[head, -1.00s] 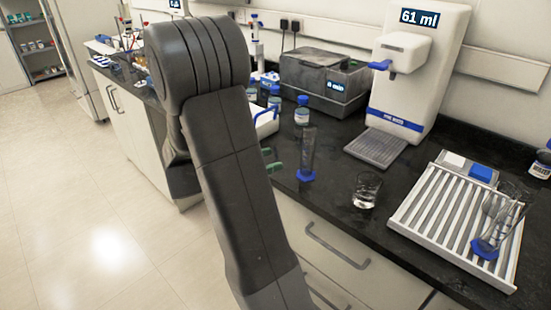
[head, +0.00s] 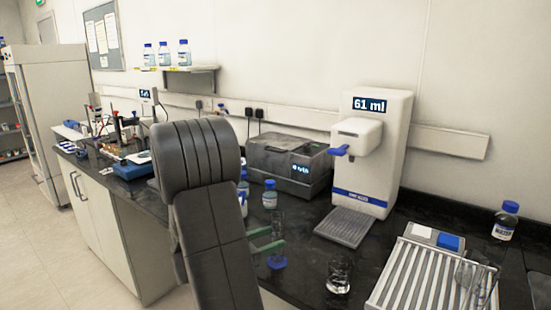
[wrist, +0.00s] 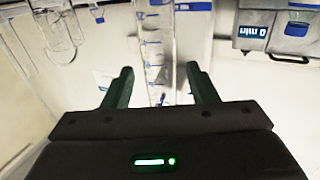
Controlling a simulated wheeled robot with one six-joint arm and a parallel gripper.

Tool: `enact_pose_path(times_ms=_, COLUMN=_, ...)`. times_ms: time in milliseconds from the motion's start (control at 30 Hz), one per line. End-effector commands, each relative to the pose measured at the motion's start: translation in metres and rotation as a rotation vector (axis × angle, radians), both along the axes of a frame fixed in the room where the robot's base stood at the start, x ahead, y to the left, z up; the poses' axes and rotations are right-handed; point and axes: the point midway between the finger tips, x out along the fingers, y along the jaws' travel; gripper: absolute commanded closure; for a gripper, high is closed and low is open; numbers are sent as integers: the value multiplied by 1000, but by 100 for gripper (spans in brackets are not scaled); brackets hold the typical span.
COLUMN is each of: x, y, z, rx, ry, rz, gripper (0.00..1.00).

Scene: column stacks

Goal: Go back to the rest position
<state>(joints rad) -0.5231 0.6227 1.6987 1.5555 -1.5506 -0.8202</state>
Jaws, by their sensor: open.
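My gripper (head: 277,238) has green fingers and is open at the bench's front side, partly hidden behind my arm in the head view. A clear graduated cylinder with a blue base (head: 277,262) stands upright on the bench beside the fingertips. In the wrist view, which is upside down, the cylinder (wrist: 157,45) shows between the spread fingers of my gripper (wrist: 160,72). The fingers show gaps on both sides of it. I cannot tell how deep it sits between them.
A slatted rack (head: 415,280) lies farther right. A grey machine (head: 288,165) and a blue-capped bottle (head: 269,195) stand behind. Floor at left is clear.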

Motion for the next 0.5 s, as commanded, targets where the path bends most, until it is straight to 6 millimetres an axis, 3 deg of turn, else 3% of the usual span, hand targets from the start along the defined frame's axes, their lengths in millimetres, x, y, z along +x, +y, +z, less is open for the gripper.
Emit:
enact_pose_path(times_ms=133, x=12, y=-23, z=-2, rx=-1, ry=1, rz=-4, gripper=48)
enact_pose_path(times_ms=167, x=14, y=-23, z=-8, rx=-1, ry=2, rz=-2, gripper=48)
enact_pose_path(times_ms=200, x=13, y=-22, z=6, rx=1, ry=-4, rz=0, gripper=48)
enact_pose_path(times_ms=500, x=13, y=-21, z=23, rx=1, ry=-1, rz=0, gripper=48)
